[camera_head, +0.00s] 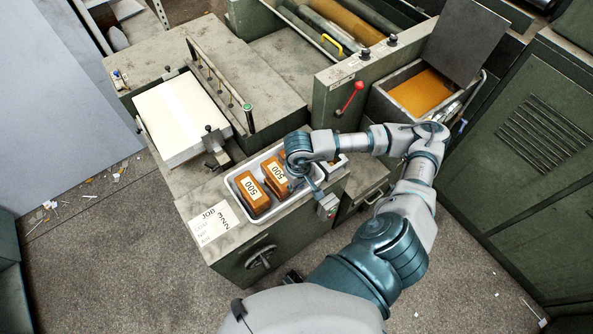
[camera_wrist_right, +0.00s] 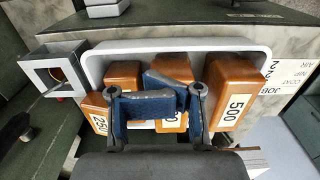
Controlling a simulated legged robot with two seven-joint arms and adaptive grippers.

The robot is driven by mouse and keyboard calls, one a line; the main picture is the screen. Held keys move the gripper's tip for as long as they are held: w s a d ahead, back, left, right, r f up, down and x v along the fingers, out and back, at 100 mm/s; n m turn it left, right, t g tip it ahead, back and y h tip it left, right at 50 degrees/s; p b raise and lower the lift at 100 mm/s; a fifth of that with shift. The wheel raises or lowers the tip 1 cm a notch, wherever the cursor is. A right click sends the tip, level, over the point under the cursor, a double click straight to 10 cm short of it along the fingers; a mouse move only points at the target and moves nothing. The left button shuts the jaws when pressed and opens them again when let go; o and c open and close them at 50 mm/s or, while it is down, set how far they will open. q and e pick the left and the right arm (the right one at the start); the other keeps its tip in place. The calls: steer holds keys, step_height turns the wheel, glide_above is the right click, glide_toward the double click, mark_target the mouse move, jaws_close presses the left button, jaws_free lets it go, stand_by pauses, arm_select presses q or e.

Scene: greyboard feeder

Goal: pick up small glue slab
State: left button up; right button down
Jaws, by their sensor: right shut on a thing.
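A pale tray (camera_head: 264,220) (camera_wrist_right: 215,43) on the green cabinet holds orange-brown glue slabs. One slab marked 500 (camera_head: 251,192) lies at the tray's left in the head view and at the right in the wrist view (camera_wrist_right: 238,92). A second 500 slab (camera_head: 275,172) lies beside it. Smaller slab parts (camera_wrist_right: 124,74) show at the left of the tray in the wrist view. My left gripper is out of view.
A white paper stack (camera_head: 182,118) lies left of the tray behind clamps. A JOB card (camera_head: 214,224) lies beside the tray. A grey square frame (camera_wrist_right: 56,76) stands close outside the tray. An orange-filled bin (camera_head: 420,92) is at the back right. Floor in front is mostly clear.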

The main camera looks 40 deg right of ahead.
steer(key=shift+s+a, duration=0.2)
steer(key=shift+s, duration=0.95)
steer(key=c, duration=1.5)
jaws_free()
steer(key=shift+d, duration=0.1)
steer(key=shift+c, duration=0.2)
steer(key=o, duration=1.2)
steer(key=shift+a+r, duration=0.1)
steer(key=shift+a, duration=0.25)
steer(key=shift+c, duration=0.2)
steer(key=shift+a, duration=0.2)
steer(key=shift+r, duration=0.1)
